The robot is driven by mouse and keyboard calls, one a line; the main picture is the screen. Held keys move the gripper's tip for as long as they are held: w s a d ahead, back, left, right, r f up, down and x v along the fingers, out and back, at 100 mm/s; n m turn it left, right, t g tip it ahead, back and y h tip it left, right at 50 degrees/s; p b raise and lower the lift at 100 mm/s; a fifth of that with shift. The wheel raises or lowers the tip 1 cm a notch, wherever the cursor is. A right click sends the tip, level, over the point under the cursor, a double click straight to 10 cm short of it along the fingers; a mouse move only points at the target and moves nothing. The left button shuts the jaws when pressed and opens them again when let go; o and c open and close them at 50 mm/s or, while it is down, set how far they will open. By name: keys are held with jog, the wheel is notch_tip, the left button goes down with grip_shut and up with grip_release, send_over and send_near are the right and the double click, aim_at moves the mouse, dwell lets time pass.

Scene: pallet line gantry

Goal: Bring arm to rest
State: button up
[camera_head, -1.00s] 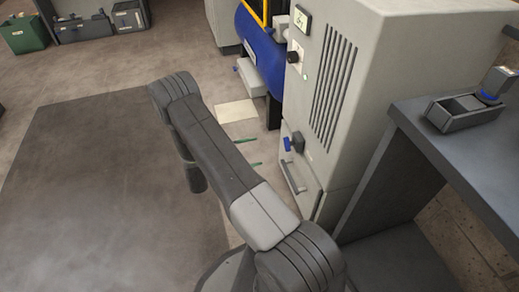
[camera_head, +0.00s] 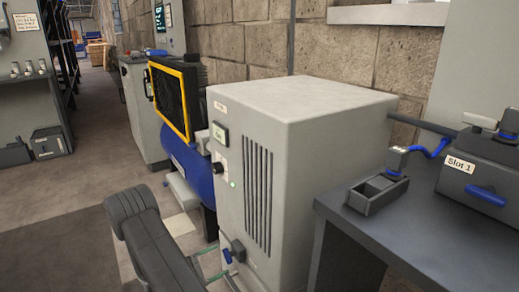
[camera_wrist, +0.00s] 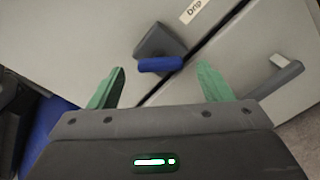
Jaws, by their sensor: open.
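My gripper (camera_wrist: 161,85) shows in the wrist view with its two green fingers spread apart and nothing between them. Beyond the fingertips is a blue-handled knob (camera_wrist: 160,64) on a grey cabinet face, below a label reading "Drip". I cannot tell how far the fingers are from it. In the head view my arm (camera_head: 150,245) is at the lower left, in front of the large grey cabinet (camera_head: 262,165). The fingers are mostly hidden there; thin green parts show beside the cabinet's lower blue knob (camera_head: 235,251).
A grey bench (camera_head: 375,225) at the right carries a small open tray (camera_head: 376,194) and a box labelled "Slot 1" (camera_head: 485,178). A blue tank (camera_head: 188,168) with a yellow-framed grille (camera_head: 170,98) stands behind the cabinet. Floor at left is open.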

aim_at(227, 255)
jog(key=shift+b+x, duration=0.4)
jog(key=shift+x, duration=1.95)
